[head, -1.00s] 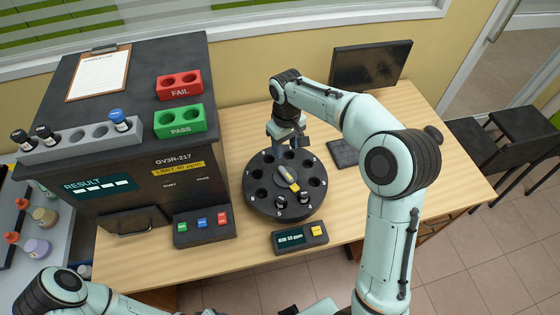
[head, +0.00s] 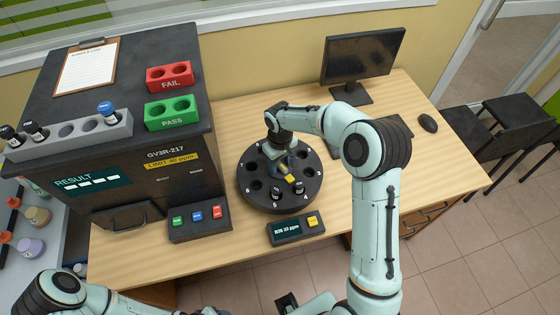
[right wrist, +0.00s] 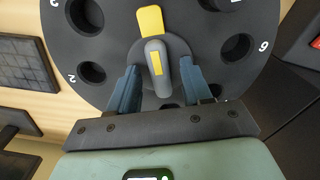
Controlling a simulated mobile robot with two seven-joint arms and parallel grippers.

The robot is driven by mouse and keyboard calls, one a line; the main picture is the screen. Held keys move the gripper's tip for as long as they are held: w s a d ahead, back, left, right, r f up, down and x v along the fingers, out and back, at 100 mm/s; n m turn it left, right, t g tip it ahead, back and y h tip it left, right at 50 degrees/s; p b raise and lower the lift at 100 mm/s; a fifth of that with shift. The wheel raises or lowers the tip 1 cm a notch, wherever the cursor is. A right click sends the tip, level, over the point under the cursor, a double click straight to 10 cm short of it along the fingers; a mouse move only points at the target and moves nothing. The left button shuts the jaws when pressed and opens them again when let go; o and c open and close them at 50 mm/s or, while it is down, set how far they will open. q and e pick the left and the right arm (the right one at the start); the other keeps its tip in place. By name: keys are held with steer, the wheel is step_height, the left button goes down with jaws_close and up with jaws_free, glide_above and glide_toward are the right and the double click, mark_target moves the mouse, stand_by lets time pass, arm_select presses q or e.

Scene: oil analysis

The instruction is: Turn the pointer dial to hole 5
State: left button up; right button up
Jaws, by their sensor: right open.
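The round black dial (head: 247,195) with numbered holes stands on the table. Its grey pointer handle (right wrist: 157,68) has a yellow tip (right wrist: 150,22), also seen in the head view (head: 298,187), pointing roughly toward hole 4. The holes near labels 5 and 4 hold dark-capped vials (head: 266,201). My right gripper (right wrist: 160,75) is over the dial. Its blue fingers are open, one on each side of the handle, with a gap on both sides. In the head view the right gripper (head: 280,160) partly hides the dial's middle.
A display box (head: 297,228) stands in front of the dial. The black analyzer (head: 150,180) with its button panel (head: 200,222) is at left, carrying red FAIL (head: 169,76) and green PASS (head: 171,112) racks. A monitor (head: 362,56) stands behind at right. Table at right front is clear.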

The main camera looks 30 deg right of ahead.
jaws_close()
arm_select(q)
steer(key=shift+s+f, duration=0.1)
steer(key=shift+f, duration=0.05)
arm_select(e)
steer(key=shift+m, duration=0.4)
steer(key=m+b, duration=0.1)
steer(key=m, duration=0.2)
steer(key=shift+m, duration=0.3)
arm_select(q)
steer(key=shift+s+f, duration=0.45)
steer(key=shift+f, duration=0.35)
arm_select(e)
steer(key=shift+m, duration=2.2)
arm_select(q)
steer(key=shift+b, duration=0.3)
arm_select(e)
jaws_free()
